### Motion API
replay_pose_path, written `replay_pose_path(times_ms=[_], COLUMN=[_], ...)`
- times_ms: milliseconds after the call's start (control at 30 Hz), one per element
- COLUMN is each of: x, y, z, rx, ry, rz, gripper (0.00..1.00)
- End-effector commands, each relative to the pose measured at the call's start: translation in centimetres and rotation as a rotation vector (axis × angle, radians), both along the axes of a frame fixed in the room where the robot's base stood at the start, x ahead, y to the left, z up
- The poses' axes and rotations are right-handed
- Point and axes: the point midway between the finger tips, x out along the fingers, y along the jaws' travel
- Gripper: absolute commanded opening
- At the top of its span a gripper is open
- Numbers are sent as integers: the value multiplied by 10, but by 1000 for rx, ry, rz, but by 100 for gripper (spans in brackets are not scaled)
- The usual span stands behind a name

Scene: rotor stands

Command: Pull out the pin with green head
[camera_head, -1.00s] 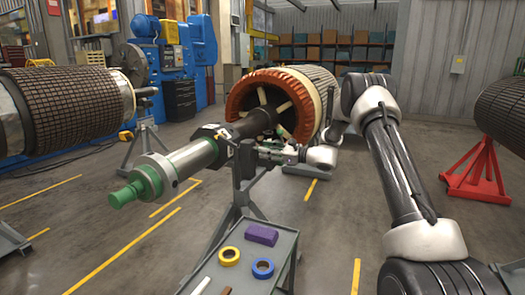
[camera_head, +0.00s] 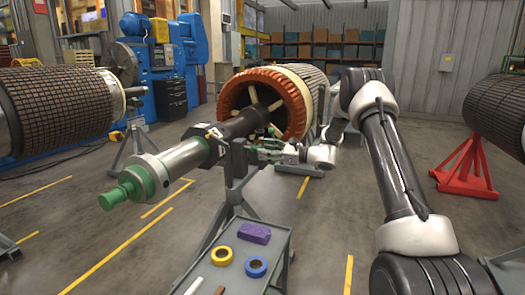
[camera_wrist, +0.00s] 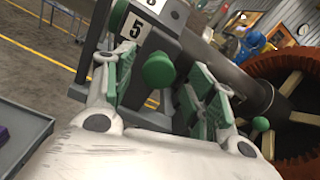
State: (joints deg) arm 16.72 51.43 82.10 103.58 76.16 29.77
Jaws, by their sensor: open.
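A pin with a round green head (camera_wrist: 158,70) shows in the wrist view, in front of the dark stand block (camera_wrist: 190,48) marked with a 5. My gripper (camera_wrist: 164,76) is open, with one green-padded finger on each side of the head in the picture. I cannot tell whether the head is fully between the pads, and I see no clear contact. The pin's shank is hidden behind its head. In the head view my gripper (camera_head: 262,148) is beside the stand (camera_head: 235,190) under the rotor shaft (camera_head: 185,158); the pin is too small to make out there.
A second green ball (camera_wrist: 261,123) is right of the fingers. The orange-ended stator (camera_head: 268,100) stands behind the shaft. A grey cart (camera_head: 270,270) with tape rolls and a purple block is in front. A red stand (camera_head: 465,170) is at right; open floor lies between.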

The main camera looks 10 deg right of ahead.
Motion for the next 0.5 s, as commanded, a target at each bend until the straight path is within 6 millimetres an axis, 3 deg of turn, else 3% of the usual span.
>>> replay_pose_path(times_ms=[300, 500], x=[-41, -55], y=[-58, -77], z=[0, -1], rx=[0, 0], ry=[1, 1], rz=[-3, -1], gripper=[56, 56])
